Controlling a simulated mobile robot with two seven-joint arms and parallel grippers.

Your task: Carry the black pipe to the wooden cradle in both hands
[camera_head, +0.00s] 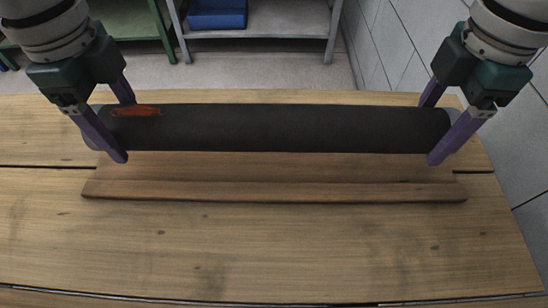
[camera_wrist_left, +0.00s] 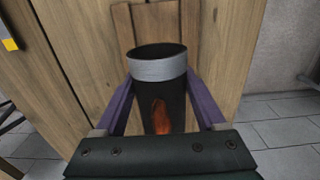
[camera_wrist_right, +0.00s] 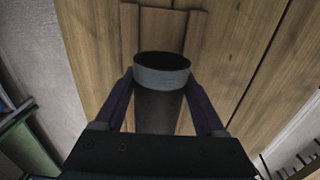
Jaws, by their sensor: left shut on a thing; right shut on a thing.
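The black pipe (camera_head: 280,128) lies crosswise in the head view, with an orange-red mark near its left end. My left gripper (camera_head: 124,128) is shut on the pipe near its left end. My right gripper (camera_head: 438,130) is shut on it near its right end. The grey-banded open ends of the pipe show in the left wrist view (camera_wrist_left: 157,68) and the right wrist view (camera_wrist_right: 161,78). The wooden cradle (camera_head: 275,190) is on the table under the pipe, its near edge showing. The pipe hides the rest, and I cannot tell whether they touch.
The wooden plank table (camera_head: 270,255) is clear in front of the cradle, with dark gaps between planks. Behind it stand a grey shelf (camera_head: 260,33) with a blue bin (camera_head: 217,14) and a green-framed shelf (camera_head: 160,25). A tiled wall (camera_head: 400,50) is at the right.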

